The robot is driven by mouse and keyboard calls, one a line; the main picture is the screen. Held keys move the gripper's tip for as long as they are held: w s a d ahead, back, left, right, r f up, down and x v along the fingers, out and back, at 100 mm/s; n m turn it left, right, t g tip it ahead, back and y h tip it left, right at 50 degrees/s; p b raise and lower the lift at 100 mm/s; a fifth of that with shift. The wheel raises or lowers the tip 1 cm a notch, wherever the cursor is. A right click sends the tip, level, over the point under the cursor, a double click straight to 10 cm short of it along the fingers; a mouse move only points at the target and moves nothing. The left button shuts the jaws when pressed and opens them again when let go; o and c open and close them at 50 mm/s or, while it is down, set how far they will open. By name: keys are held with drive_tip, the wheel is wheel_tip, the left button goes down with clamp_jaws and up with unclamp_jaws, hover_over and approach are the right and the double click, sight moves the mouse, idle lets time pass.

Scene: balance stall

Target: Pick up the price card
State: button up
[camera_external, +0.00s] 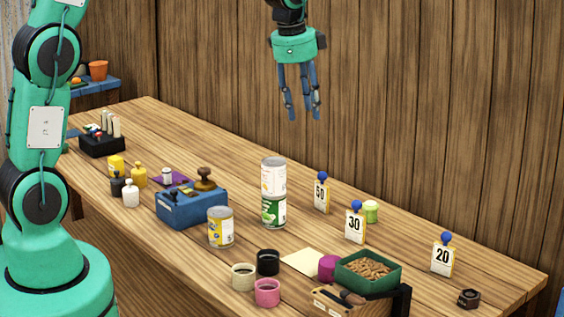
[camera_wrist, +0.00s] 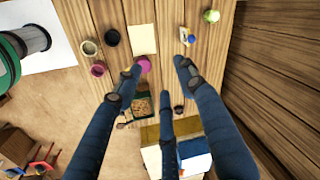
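Three upright price cards with blue knobs on top stand along the far side of the table: a "50" card (camera_external: 321,195), a "30" card (camera_external: 355,225) and a "20" card (camera_external: 442,259). My gripper (camera_external: 303,115) hangs high above the table, clear of all the cards, its fingers pointing down. In the wrist view its fingers (camera_wrist: 159,72) are spread apart with nothing held between them. One small card with a blue knob (camera_wrist: 187,36) shows beyond the right finger; I cannot read its number. The other cards are not clear there.
Stacked cans (camera_external: 273,176) stand left of the "50" card. A pale green jar (camera_external: 371,211) is just behind the "30" card. A green tray of brown pieces (camera_external: 392,270), a magenta ball (camera_external: 327,267) and a dark nut (camera_external: 468,298) are nearer. The wooden wall (camera_external: 430,110) stands behind.

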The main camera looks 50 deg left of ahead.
drive_tip(key=w+d+f+m+g+p, duration=0.1)
drive_tip(key=w+f+m+p, duration=0.25)
drive_tip(key=w+f, duration=0.55)
drive_tip(key=m+g+p, duration=0.1)
drive_tip(key=m+p, duration=0.2)
drive_tip(key=p, duration=0.1)
hover_over(356, 201)
wheel_tip(356, 201, down, 12)
drive_tip(key=shift+s+r, duration=0.1)
drive_tip(key=shift+f, duration=0.5)
drive_tip(key=shift+f, duration=0.15)
drive_tip(key=shift+f, duration=4.15)
drive_tip(key=shift+a+f, duration=0.1)
drive_tip(key=shift+f, duration=2.5)
